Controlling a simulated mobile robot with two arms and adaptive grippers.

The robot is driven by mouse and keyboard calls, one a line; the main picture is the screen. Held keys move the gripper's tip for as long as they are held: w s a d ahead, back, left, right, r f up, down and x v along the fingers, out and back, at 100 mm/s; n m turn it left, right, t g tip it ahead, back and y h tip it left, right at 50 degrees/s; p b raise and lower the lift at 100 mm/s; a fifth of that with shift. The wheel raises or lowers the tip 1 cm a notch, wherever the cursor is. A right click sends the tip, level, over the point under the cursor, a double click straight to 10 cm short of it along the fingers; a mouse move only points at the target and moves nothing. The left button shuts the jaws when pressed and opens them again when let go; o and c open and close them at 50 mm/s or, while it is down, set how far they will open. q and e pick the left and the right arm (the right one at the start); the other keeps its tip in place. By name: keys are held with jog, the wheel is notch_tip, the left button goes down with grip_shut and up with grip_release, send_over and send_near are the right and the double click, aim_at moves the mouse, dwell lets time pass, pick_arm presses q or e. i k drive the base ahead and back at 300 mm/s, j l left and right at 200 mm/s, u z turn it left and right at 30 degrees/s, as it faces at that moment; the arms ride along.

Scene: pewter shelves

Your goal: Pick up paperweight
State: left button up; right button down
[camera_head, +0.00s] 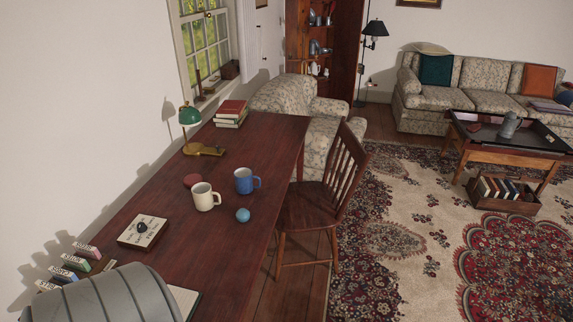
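A small round blue ball (243,215), which looks like the paperweight, rests on the dark wooden desk (150,268). It lies near the desk's right edge, just in front of a blue mug (246,181) and to the right of a cream mug (205,197). It stands apart from both mugs. A small dark object (141,227) sits on a light-topped block or book (155,236) at the left; I cannot tell what it is. Neither of my grippers is in view.
A wooden chair (308,207) stands at the desk's right side. A green lamp (190,116) and stacked books (231,108) are farther back. A red round item (193,181) lies by the cream mug. A large grey curved shape covers the desk's near left corner.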

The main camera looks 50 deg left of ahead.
aim_at(242, 215)
jog(key=i+l+u, duration=0.1)
jog(key=i+u, duration=0.35)
jog(key=i+l+u, duration=0.3)
jog(key=i+u, duration=0.4)
jog(key=u, duration=0.2)
jog(key=i+l+u, duration=0.15)
jog(key=u, duration=0.3)
jog(key=i+l+u, duration=0.25)
jog(key=u, duration=0.2)
jog(key=i+l+u, duration=0.2)
jog(key=u, duration=0.3)
